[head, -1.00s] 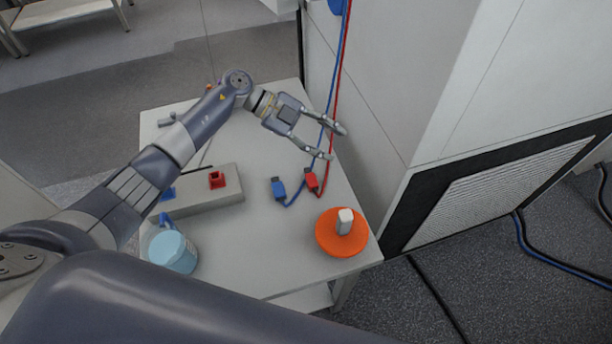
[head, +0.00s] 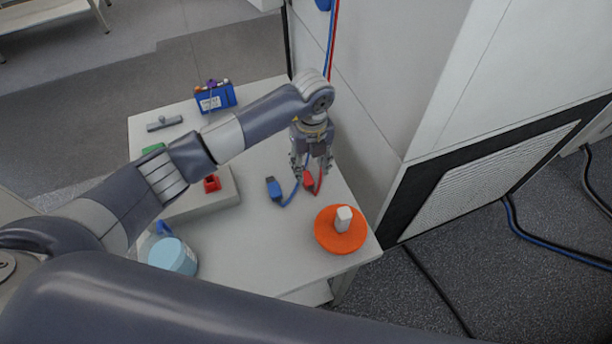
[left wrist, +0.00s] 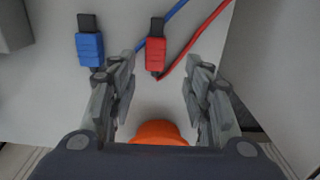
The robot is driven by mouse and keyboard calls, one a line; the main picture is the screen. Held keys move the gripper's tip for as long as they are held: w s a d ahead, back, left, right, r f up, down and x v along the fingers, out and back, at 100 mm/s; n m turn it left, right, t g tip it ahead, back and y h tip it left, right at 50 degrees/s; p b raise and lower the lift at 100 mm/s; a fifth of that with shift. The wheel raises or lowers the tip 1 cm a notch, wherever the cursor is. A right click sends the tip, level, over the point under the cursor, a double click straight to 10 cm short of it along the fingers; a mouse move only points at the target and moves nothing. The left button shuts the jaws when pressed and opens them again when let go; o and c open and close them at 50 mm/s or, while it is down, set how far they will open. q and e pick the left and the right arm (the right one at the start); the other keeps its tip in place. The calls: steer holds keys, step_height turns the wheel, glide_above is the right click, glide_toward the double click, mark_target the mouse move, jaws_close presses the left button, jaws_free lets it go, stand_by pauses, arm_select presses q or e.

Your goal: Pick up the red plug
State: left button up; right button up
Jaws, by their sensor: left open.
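The red plug (head: 308,182) lies on the table, its red cable running up toward the tall cabinet. It also shows in the left wrist view (left wrist: 156,55), lying ahead of the fingertips and between their lines, nearer the left finger. My left gripper (head: 313,176) points down over the plug in the head view and partly hides its cable. In the left wrist view its two fingers (left wrist: 163,68) are apart with nothing between them. The blue plug (head: 274,189) lies just left of the red one, also seen in the left wrist view (left wrist: 90,45). My right gripper is not in view.
An orange disc (head: 330,240) with a white block stands at the table's front right. A grey block with a red socket (head: 212,184) and a light blue cup (head: 172,256) are at left. A blue box (head: 215,97) is at the back. The cabinet wall (head: 375,90) borders the right.

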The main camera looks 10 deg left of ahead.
mark_target(307, 178)
arm_select(q)
steer(key=shift+a+f, duration=0.1)
steer(key=shift+f, duration=0.25)
steer(key=f, duration=0.1)
steer(key=f+p, duration=0.1)
steer(key=f, duration=0.1)
steer(key=shift+a+f+p, duration=0.3)
steer(key=shift+p, duration=0.1)
steer(key=shift+f, duration=0.45)
steer(key=c, duration=0.9)
jaws_close()
